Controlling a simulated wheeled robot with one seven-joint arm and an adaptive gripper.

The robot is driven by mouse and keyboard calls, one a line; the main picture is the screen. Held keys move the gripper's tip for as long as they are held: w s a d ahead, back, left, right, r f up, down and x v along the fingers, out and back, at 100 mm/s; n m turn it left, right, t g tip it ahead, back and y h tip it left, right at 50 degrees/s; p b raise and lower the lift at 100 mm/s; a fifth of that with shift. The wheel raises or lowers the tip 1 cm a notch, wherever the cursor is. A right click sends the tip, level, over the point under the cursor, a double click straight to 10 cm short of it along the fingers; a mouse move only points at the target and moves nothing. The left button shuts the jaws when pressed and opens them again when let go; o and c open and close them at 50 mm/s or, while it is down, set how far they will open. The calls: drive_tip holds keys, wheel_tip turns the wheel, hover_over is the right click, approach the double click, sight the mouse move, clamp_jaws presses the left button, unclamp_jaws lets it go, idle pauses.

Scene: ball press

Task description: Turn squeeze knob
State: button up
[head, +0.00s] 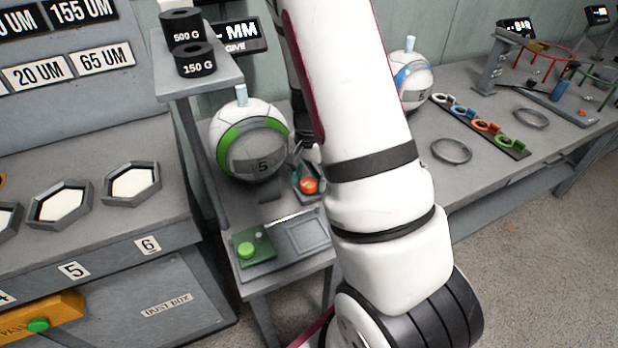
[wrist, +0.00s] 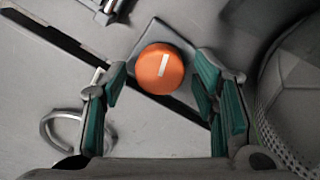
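The squeeze knob is a round orange knob with a white line mark on top. It sits on a small grey base at the foot of the ball press in the head view (head: 309,185) and shows clearly in the wrist view (wrist: 160,70). In the wrist view, my gripper (wrist: 161,78) has its two green-padded fingers spread, one left and one right of the knob, with a visible gap on each side. It holds nothing. In the head view my arm hides most of the gripper. The white mark points nearly straight up, leaning slightly right, in the wrist view.
A white-and-green ball marked 5 (head: 250,140) stands left of the knob, close to my right finger in the wrist view (wrist: 295,100). A shelf with black weights (head: 194,60) rises at left. A green button panel (head: 252,249) lies in front. A second, blue-banded ball (head: 412,80) is behind my arm.

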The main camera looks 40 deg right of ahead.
sight(309, 181)
wheel_tip(309, 181, up, 12)
idle(0.7)
idle(0.5)
